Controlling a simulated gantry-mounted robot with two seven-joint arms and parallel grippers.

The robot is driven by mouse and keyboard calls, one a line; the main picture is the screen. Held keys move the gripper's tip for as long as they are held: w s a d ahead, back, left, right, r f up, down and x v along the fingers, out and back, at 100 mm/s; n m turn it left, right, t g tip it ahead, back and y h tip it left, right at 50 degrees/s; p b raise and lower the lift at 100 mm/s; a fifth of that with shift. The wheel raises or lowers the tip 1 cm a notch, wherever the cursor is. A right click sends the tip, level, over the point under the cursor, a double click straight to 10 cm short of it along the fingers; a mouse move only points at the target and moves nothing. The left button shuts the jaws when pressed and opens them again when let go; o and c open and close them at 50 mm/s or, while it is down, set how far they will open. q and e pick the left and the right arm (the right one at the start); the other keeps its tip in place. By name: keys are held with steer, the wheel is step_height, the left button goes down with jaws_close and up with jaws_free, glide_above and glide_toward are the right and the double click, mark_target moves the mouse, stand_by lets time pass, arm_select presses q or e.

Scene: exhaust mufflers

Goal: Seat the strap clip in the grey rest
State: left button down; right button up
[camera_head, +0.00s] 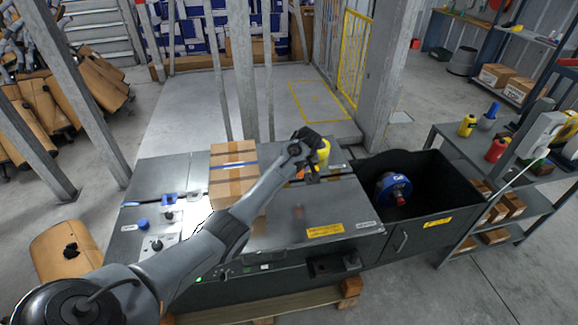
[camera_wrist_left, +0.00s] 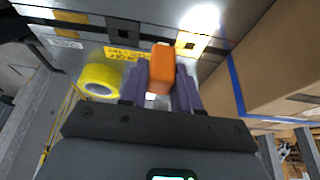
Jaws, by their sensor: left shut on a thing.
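My left gripper (camera_head: 312,172) is over the dark metal bench, to the right of the strapped carton. In the left wrist view its purple fingers (camera_wrist_left: 160,80) are shut on an orange block-like piece, which I take for the strap clip (camera_wrist_left: 162,62). The clip sticks out beyond the fingertips; its far side and underside are hidden. A bit of orange, likely the clip (camera_head: 299,174), shows beside the gripper in the head view. I cannot make out the grey rest for certain in either view. My right gripper is not in view.
A carton with a blue strap (camera_head: 234,185) stands on the bench (camera_head: 310,210), close to my left arm. A yellow tape roll (camera_wrist_left: 100,78) lies beside the gripper, also visible in the head view (camera_head: 323,151). A black bin (camera_head: 445,205) holding a blue reel (camera_head: 394,189) is at right.

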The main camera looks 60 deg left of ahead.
arm_select(q)
steer(key=shift+w+d+r, duration=0.3)
steer(key=shift+d+r, duration=0.2)
steer(key=shift+d, duration=0.25)
steer(key=shift+w+d+r, duration=0.25)
steer(key=shift+d+r, duration=0.2)
steer(key=shift+d, duration=0.25)
steer(key=shift+p, duration=0.3)
